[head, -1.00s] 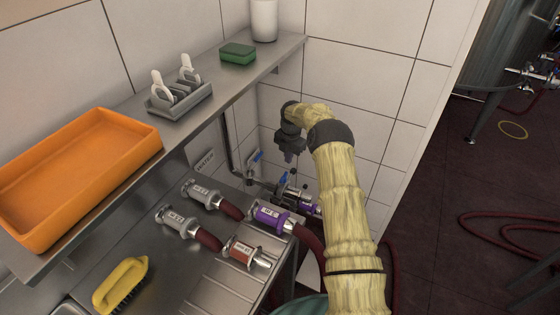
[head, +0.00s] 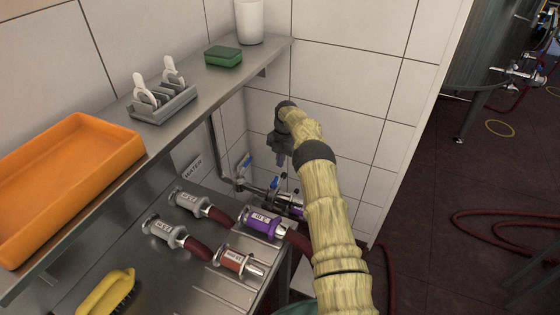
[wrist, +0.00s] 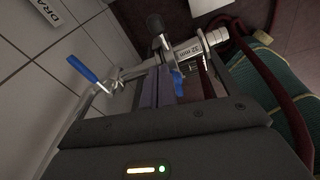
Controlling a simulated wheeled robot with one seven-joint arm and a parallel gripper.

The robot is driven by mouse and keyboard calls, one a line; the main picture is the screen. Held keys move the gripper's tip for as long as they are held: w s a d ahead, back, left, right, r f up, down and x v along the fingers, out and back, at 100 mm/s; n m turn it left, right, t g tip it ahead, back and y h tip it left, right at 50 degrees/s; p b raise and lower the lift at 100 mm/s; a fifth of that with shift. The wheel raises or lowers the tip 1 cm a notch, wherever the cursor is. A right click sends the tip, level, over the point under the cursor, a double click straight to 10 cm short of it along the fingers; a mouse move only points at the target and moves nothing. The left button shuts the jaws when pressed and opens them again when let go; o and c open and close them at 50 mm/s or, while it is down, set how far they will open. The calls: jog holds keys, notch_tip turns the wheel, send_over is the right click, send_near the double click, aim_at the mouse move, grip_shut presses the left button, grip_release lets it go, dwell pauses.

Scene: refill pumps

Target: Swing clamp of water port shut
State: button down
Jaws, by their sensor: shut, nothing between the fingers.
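The water port's metal pipework (head: 262,190) runs low along the wall beside the WATER sign (head: 193,167). It has a blue lever (head: 244,161) and a second blue part (head: 275,184). In the wrist view, a metal fitting marked 32 mm (wrist: 189,50) lies just beyond my gripper, with a dark knob (wrist: 156,25) standing up from it. I cannot tell the clamp's swing position, as my fingers hide part of the fitting. My gripper (head: 281,163) points down above the port, shut and empty. Its fingers also show in the wrist view (wrist: 163,85).
Hose ends with grey, purple (head: 262,222) and red (head: 239,262) couplings lie on the steel counter. The shelf above holds an orange tray (head: 132,151), a grey rack (head: 163,104), a green sponge (head: 223,57) and a white container (head: 250,22). A tiled wall (head: 350,110) stands behind my gripper.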

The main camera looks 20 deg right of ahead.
dwell(0.3)
notch_tip(320, 180, up, 12)
jog(key=d+p, duration=0.1)
jog(key=p, duration=0.5)
jog(key=shift+w+d, duration=0.2)
jog(key=shift+d, duration=0.05)
jog(key=shift+w+f, duration=0.1)
dwell(0.4)
